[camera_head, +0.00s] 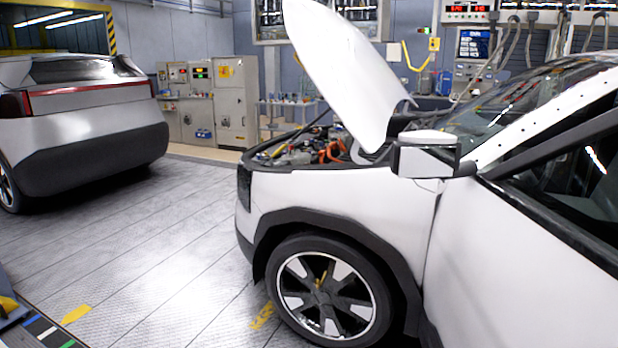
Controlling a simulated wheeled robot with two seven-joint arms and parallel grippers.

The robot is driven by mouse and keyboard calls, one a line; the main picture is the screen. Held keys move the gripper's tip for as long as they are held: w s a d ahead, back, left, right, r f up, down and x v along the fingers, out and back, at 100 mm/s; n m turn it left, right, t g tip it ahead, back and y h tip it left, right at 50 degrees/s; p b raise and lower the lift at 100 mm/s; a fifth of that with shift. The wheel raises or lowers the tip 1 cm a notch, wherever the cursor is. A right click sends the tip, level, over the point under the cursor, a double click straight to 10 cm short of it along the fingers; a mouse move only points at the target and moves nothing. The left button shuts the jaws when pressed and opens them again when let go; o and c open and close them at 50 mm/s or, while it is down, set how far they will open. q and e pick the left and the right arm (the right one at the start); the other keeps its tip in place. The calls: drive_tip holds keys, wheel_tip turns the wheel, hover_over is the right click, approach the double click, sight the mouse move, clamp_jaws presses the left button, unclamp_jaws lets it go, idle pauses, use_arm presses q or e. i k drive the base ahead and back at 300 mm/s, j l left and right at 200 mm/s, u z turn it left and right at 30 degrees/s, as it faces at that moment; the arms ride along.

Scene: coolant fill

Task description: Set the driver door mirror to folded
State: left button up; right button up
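The driver door mirror (427,155) is a white and black housing on the near side of a white car (340,210). It stands out from the front corner of the door window (575,185), on a dark arm at its right end. It looks unfolded. The car's hood (343,70) is raised, and orange cables show in the engine bay (318,148). Neither of my grippers is in view.
A second car (85,120) stands at the left. Grey cabinets (233,103) and a workbench with bottles (292,108) line the back wall. The grey plank floor (170,245) between the cars is clear. The raised hood rises beside the mirror.

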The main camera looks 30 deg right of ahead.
sight(418, 161)
drive_tip(key=i+z, duration=0.75)
drive_tip(key=i+j+z, duration=0.1)
drive_tip(key=i+z, duration=0.15)
drive_tip(key=z, duration=0.15)
drive_tip(key=i+j+z, duration=0.25)
drive_tip(key=z, duration=0.15)
drive_tip(key=i+j+z, duration=0.15)
drive_tip(key=z, duration=0.25)
drive_tip(key=i+j+z, duration=0.5)
drive_tip(key=z, duration=0.3)
drive_tip(key=i+j+z, duration=0.1)
drive_tip(key=j+z, duration=0.25)
drive_tip(key=i+j+z, duration=0.15)
drive_tip(key=j+z, duration=0.25)
drive_tip(key=j, duration=0.25)
drive_tip(key=j+z, duration=0.4)
drive_tip(key=j, duration=0.3)
drive_tip(key=i+j, duration=0.25)
drive_tip(key=i, duration=0.3)
